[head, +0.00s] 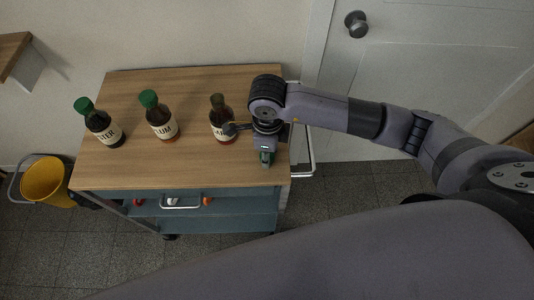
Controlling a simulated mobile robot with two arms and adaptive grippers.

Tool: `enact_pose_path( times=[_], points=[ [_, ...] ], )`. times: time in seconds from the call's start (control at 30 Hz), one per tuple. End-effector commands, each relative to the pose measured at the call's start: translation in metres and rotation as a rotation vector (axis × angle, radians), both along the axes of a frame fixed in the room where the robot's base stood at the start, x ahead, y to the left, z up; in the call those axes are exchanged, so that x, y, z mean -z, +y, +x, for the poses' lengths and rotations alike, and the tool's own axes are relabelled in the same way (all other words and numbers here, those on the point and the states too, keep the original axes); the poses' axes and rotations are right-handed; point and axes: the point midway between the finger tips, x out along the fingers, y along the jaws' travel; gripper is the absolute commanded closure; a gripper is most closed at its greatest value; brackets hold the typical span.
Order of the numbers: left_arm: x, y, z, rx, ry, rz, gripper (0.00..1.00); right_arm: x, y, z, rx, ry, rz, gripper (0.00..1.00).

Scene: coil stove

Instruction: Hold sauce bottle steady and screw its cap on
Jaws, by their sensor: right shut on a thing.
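The sauce bottle (220,125) stands upright on the wooden cart top, the rightmost of three. It is dark brown with a pale label and no cap on its neck. My right gripper (266,156) is just right of the bottle, low over the cart top, pointing toward the front edge. It is shut on a small dark green cap (266,158), mostly hidden by the fingers. A dark part of my right gripper overlaps the bottle's right side, and I cannot tell whether they touch. My left gripper is not in view.
Two other brown bottles with green caps, one in the middle (160,120) and one at the left (100,127), stand on the cart top (180,172). The cart top's front is clear. A yellow bucket (45,182) is at the left; a door (400,80) is behind right.

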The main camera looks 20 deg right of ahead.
Motion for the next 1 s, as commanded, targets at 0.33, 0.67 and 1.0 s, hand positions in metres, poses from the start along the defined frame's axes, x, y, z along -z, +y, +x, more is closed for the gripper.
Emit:
enact_pose_path(
  times=[0.33,0.67,1.0],
  points=[
    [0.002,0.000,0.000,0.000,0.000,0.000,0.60,-0.009,0.000,0.001,0.001,-0.001,0.003,0.76],
    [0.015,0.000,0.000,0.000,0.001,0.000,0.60,-0.077,0.001,0.002,-0.003,-0.010,0.004,0.76],
    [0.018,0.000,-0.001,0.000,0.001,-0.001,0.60,-0.168,0.000,0.002,-0.001,-0.007,-0.001,0.76]
  ],
)
